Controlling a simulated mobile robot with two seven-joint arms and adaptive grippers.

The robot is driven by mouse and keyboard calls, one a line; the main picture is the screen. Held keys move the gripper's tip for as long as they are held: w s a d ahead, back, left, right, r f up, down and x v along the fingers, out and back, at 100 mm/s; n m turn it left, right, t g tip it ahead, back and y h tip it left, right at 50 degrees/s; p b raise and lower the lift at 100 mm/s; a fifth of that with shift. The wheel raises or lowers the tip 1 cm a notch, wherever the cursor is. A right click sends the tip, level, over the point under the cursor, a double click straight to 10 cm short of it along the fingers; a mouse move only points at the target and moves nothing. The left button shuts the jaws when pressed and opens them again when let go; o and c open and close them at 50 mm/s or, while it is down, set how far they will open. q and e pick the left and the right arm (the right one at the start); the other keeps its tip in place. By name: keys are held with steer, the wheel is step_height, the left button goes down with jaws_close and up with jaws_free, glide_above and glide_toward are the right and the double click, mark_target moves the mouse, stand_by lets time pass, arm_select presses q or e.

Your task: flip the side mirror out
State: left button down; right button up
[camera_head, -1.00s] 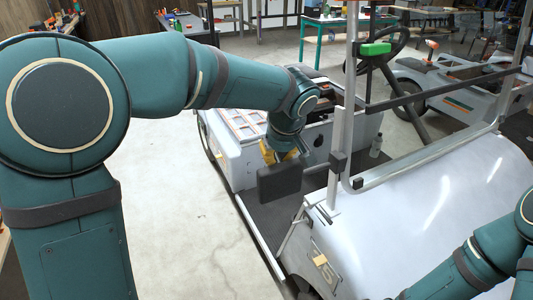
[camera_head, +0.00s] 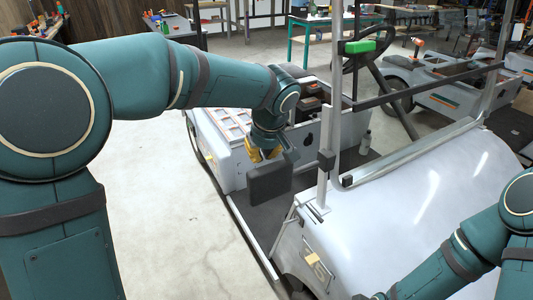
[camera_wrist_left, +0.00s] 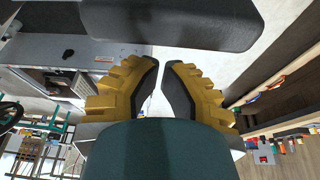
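The side mirror (camera_head: 270,184) is a dark rectangular panel beside the cart's roof post, above the dark floor of the cart. Its link to the post is hard to make out. My left gripper (camera_head: 264,154), with yellow fingers, is just behind the mirror's upper edge in the head view. In the left wrist view the mirror (camera_wrist_left: 170,20) lies beyond the fingertips. The left fingers (camera_wrist_left: 161,66) are nearly together, with only a thin gap and nothing between them. I cannot tell whether they touch the mirror. Of my right gripper, at most a sliver shows at the bottom edge.
The grey cart's rounded hood (camera_head: 420,195) fills the right side. An upright roof post (camera_head: 331,110) with a black clamp (camera_head: 326,160) stands right of the mirror. A green block (camera_head: 360,46) sits near the steering wheel. The concrete floor (camera_head: 170,210) left of the cart is clear.

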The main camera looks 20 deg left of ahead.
arm_select(q)
step_height(320, 180, up, 9)
steer(key=p, duration=0.2)
steer(key=shift+s+d+r, duration=0.2)
steer(key=shift+s+d, duration=0.05)
steer(key=shift+s, duration=0.05)
